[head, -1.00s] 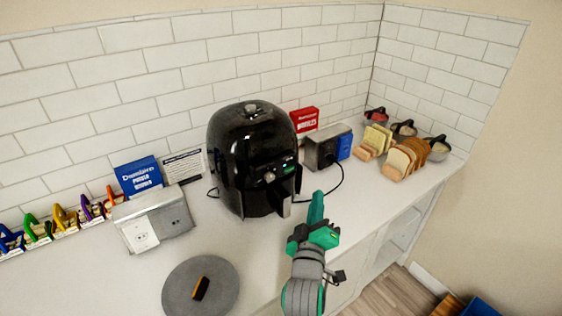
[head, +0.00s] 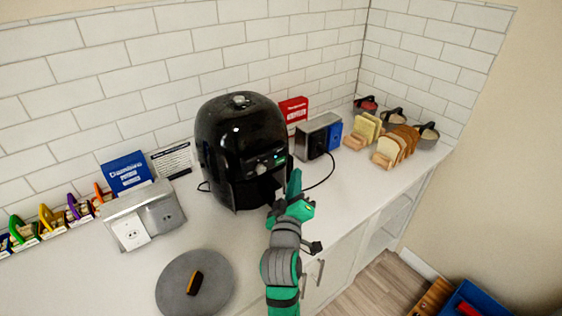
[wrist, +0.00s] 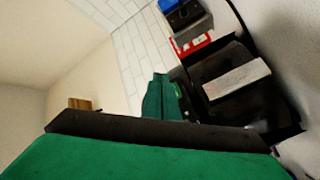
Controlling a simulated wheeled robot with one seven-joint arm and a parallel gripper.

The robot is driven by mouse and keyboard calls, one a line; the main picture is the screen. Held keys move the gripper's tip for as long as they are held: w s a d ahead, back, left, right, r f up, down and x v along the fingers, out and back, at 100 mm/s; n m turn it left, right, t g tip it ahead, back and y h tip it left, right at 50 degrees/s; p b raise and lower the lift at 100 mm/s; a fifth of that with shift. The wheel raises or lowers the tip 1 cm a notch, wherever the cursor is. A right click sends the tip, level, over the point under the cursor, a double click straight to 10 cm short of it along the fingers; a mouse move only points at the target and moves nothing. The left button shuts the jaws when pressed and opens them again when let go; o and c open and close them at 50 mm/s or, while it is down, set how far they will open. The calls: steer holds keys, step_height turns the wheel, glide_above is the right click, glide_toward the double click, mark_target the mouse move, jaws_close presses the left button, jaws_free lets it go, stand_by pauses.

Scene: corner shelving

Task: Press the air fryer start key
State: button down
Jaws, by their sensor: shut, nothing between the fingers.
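The black air fryer (head: 238,135) stands upright on the counter, with a small lit green display (head: 280,158) and a knob on its front. In the wrist view its dark body (wrist: 215,68) and a pale grey bar, probably the basket handle (wrist: 236,82), are at the right. My green gripper (head: 294,184) is shut and empty, its tips just in front of the fryer, below and slightly right of the display. Its fingers (wrist: 162,98) show together in the wrist view. I cannot make out the start key or whether the tips touch the fryer. My gripper hides part of the lower front.
A metal socket box (head: 146,215) stands left of the fryer, and another metal box (head: 316,137) with a cable stands right. Bread slices (head: 392,150) are farther right. A grey round mat (head: 172,292) lies front left. The white wall closes the back.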

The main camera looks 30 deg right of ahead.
mark_target(286, 157)
steer(key=shift+w+a, duration=0.15)
steer(key=shift+w, duration=1.85)
steer(key=shift+w, duration=0.1)
stand_by(0.5)
steer(key=shift+w, duration=0.3)
steer(key=shift+w, duration=0.35)
stand_by(0.6)
steer(key=shift+s, duration=0.8)
steer(key=s, duration=0.5)
steer(key=shift+d, duration=0.2)
stand_by(0.3)
